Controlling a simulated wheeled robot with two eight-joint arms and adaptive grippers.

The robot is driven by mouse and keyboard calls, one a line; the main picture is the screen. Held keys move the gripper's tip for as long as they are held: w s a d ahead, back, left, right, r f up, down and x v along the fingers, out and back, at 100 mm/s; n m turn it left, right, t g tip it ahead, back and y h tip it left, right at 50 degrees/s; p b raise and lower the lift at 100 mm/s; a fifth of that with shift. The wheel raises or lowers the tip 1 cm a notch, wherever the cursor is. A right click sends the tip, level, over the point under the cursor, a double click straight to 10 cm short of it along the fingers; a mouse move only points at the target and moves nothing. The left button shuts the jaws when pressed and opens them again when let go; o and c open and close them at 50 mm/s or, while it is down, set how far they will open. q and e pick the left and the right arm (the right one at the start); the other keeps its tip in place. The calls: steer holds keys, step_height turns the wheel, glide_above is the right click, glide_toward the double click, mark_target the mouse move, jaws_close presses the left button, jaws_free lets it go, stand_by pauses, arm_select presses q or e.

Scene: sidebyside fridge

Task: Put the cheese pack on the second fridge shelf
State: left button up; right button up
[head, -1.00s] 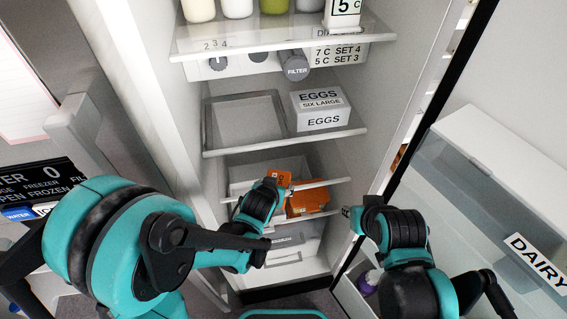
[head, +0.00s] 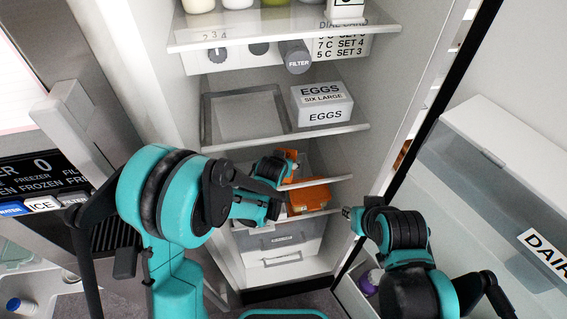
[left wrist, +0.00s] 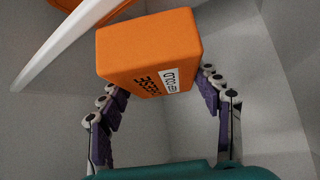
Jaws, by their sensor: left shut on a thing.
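The orange cheese pack (left wrist: 150,52), with a white label and black print, is between the purple-padded fingers of my left gripper (left wrist: 165,100) in the left wrist view. In the head view, my left gripper (head: 287,160) is inside the fridge, below the egg shelf, and shut on the pack; only a small orange part (head: 291,154) shows. The second shelf from the top (head: 270,139) holds an egg box and a tray. My right gripper (head: 346,212) is at the fridge opening, near the door, apart from the pack; its jaws are too small to read.
The egg box (head: 322,104) takes the shelf's right side and the grey tray (head: 243,118) its left. Another orange pack (head: 310,198) lies lower down. A white shelf edge (left wrist: 75,42) passes close to the held pack. The open door (head: 480,180) stands at right.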

arm_select(q)
steer(key=o, duration=1.1)
steer(key=shift+f, duration=0.1)
steer(key=o, duration=0.5)
steer(key=shift+c, duration=0.2)
steer(key=shift+s, duration=0.1)
steer(key=shift+r, duration=0.4)
steer(key=p+v, duration=0.3)
steer(key=v, duration=0.8)
steer(key=shift+s+r, duration=0.15)
steer(key=shift+s, duration=0.2)
steer(key=shift+a, duration=0.1)
